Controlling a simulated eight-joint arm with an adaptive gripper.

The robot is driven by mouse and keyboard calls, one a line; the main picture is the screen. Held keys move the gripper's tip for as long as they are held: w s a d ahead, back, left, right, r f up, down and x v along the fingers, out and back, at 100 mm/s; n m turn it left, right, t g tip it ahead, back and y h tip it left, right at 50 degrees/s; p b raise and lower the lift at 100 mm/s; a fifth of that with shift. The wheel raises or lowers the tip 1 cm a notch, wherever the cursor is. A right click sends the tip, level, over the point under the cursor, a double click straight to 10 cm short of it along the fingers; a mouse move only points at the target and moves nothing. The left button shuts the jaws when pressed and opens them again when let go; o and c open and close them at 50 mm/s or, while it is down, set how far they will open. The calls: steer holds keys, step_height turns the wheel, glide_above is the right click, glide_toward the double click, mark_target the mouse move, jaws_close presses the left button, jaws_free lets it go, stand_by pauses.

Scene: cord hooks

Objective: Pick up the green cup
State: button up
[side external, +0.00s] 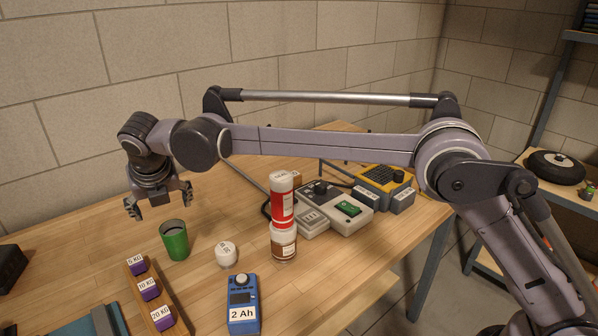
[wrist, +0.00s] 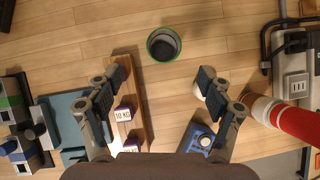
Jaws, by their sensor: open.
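The green cup (side external: 175,240) stands upright on the wooden table, with its dark open mouth facing up. In the wrist view the cup (wrist: 163,45) is at the top middle, beyond the fingertips and roughly centred between them. My gripper (side external: 160,203) hangs above the table, a little to the left of the cup and higher than its rim. In the wrist view my gripper (wrist: 164,77) has its two fingers spread wide with nothing between them. The cup and the fingers are apart.
A white round weight (side external: 226,254), a blue battery device (side external: 243,303) and a red-and-white bottle stack (side external: 283,215) stand right of the cup. A wooden rack (side external: 152,290) holds labelled purple weights in front. A grey control box (side external: 335,207) sits further right.

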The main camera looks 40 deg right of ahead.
glide_above(177, 244)
steer(key=s, duration=0.2)
step_height(177, 244, down, 6)
steer(key=shift+a+x, duration=0.1)
steer(key=shift+x, duration=2.6)
steer(key=shift+a+x, duration=0.15)
steer(key=shift+x, duration=2.6)
steer(key=shift+s+f, duration=0.1)
steer(key=shift+s, duration=0.1)
steer(key=c, duration=1.1)
